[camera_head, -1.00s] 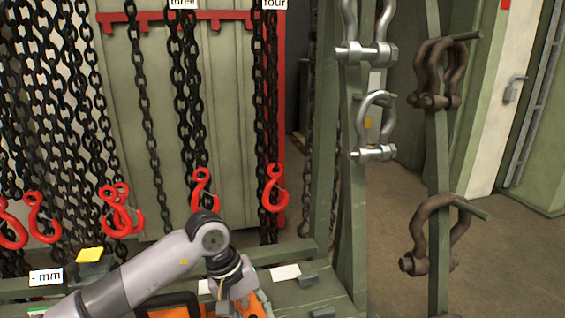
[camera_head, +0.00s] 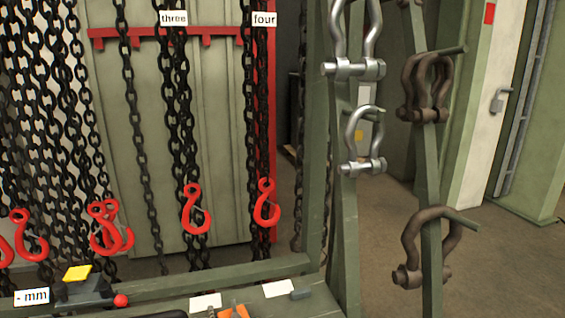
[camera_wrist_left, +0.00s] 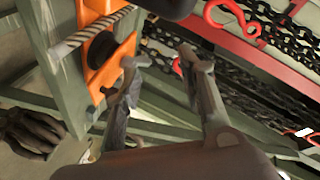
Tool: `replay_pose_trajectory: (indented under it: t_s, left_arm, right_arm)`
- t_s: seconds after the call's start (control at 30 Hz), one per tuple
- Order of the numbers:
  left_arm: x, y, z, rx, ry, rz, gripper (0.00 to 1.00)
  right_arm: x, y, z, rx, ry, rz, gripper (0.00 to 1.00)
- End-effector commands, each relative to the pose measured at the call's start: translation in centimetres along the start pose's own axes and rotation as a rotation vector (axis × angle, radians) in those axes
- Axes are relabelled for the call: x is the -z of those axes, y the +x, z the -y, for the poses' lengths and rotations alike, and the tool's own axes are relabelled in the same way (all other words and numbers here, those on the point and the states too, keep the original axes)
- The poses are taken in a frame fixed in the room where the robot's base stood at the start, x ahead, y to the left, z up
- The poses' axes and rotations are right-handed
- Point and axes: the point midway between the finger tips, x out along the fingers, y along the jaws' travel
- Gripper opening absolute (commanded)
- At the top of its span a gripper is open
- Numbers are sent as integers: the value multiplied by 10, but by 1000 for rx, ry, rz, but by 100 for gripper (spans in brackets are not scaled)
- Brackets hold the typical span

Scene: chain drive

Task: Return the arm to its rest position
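My left gripper (camera_wrist_left: 160,62) shows only in the left wrist view. Its two fingers are spread apart and I see nothing held between them. An orange part with a black centre and a twisted, rope-like piece (camera_wrist_left: 98,42) lies beyond the left finger; I cannot tell whether they touch. No arm of mine shows in the head view now. My right gripper is in neither view.
Black chains (camera_head: 180,120) with red hooks (camera_head: 195,208) hang from a red rack (camera_head: 110,32). Silver shackles (camera_head: 355,68) and brown shackles (camera_head: 425,250) hang on green posts at the right. A bench (camera_head: 265,303) holds a yellow-topped device (camera_head: 78,272). Floor shows at the right.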

Motion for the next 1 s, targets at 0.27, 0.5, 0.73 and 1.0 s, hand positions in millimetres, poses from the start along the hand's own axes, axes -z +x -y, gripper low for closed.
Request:
replay_pose_trajectory:
  t_s: [0.27,0.5,0.73,1.0]
  left_arm:
    - [-107,-83,-94,-344,-461,475,36]
    - [-141,-152,-138,-501,-659,749,36]
    - [-165,-165,-176,-566,-721,872,36]
    - [-206,-136,-238,-586,-708,898,36]
  right_arm:
    - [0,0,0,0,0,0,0]
    - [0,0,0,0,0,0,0]
    - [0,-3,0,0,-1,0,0]
    - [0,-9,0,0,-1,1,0]
